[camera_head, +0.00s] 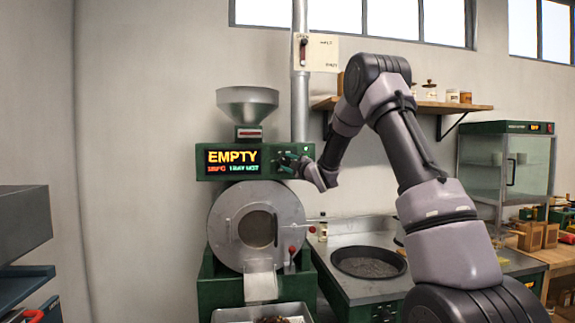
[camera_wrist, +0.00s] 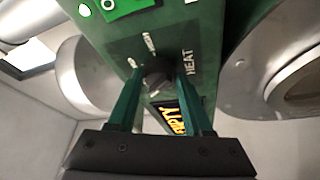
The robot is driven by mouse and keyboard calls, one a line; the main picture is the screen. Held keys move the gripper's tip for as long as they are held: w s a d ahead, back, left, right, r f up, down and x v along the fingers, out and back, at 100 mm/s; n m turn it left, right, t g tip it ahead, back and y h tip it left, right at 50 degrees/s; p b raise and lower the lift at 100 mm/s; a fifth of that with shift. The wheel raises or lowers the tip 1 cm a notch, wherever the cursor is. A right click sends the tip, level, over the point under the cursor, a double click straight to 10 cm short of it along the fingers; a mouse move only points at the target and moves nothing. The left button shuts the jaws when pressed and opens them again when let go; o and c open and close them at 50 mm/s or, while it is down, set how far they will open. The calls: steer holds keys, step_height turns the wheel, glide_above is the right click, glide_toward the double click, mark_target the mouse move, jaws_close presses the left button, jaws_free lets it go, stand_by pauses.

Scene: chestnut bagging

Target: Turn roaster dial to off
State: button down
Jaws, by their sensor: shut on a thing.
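The green roaster (camera_head: 220,288) has a round grey drum front, a funnel on top and a control box whose display (camera_head: 233,161) reads "EMPTY" with smaller text below. In the wrist view, the dark dial (camera_wrist: 158,76) sits on the green panel among white labels, one reading "HEAT". My gripper (camera_wrist: 158,84) is shut on the dial, with a green finger on each side of it. In the head view my gripper (camera_head: 290,162) reaches the right part of the control box and hides the dial.
A metal pipe (camera_head: 300,90) rises behind the box. A metal tray (camera_head: 225,314) is below the drum. A round cooling pan (camera_head: 368,263) lies to the right, under a wooden shelf (camera_head: 440,107).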

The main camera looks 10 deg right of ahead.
steer(key=n, duration=0.1)
steer(key=n+g, duration=0.1)
steer(key=n, duration=0.3)
steer(key=shift+r+g, duration=0.3)
steer(key=shift+g, duration=0.1)
steer(key=shift+a+r+n+g+h, duration=0.1)
steer(key=shift+n+g+h, duration=0.3)
steer(key=shift+n, duration=0.65)
steer(key=shift+r+n+g+h, duration=0.1)
steer(key=shift+n+g+h, duration=0.3)
steer(key=shift+n, duration=0.65)
steer(key=shift+f, duration=0.1)
steer(key=shift+c, duration=1.6)
jaws_free()
steer(key=v, duration=1.1)
